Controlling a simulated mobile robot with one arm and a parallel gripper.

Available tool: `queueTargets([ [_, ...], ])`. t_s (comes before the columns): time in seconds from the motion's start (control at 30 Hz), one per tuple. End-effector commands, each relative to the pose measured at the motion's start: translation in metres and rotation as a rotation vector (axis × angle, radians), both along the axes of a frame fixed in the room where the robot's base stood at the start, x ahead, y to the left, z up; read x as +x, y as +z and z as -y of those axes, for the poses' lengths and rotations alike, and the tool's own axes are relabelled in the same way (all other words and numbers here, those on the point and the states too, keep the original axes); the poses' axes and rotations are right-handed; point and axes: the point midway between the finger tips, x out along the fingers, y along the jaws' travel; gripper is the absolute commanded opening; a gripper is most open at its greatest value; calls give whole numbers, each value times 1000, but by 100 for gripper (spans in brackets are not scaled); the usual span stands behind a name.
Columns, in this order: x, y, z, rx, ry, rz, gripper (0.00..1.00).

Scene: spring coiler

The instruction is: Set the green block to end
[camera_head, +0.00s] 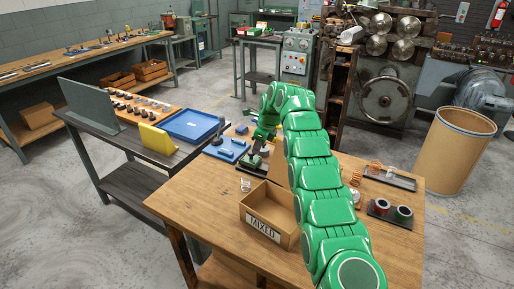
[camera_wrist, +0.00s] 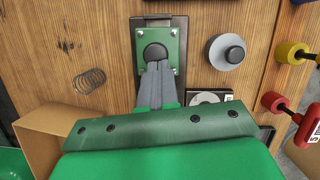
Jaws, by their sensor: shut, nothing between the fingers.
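The green block (camera_wrist: 172,72) is in the upper middle of the wrist view. It is a green plate with screws at its corners and a dark round knob (camera_wrist: 154,50), set on a dark base on the wooden table. In the head view a small green block (camera_head: 250,161) shows just below my gripper, partly hidden. My gripper (camera_wrist: 159,68) is shut and empty. Its grey fingertips reach over the plate to the near edge of the knob; I cannot tell whether they touch it. In the head view my gripper (camera_head: 260,146) points down at the table's far left part.
A grey disc with a black knob (camera_wrist: 227,52) stands right of the plate, a loose spring (camera_wrist: 90,81) lies left. Red (camera_wrist: 274,101) and yellow (camera_wrist: 294,52) parts are farther right. A box marked MIXED (camera_head: 283,237) stands near; a blue device (camera_head: 225,149) lies left.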

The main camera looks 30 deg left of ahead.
Motion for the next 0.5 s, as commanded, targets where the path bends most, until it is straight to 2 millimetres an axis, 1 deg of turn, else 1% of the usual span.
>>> queueTargets([
  [0.1, 1, 11, 3, 2, 0, 3, 0],
  [0.5, 3, 25, 6, 8, -1, 9, 0],
])
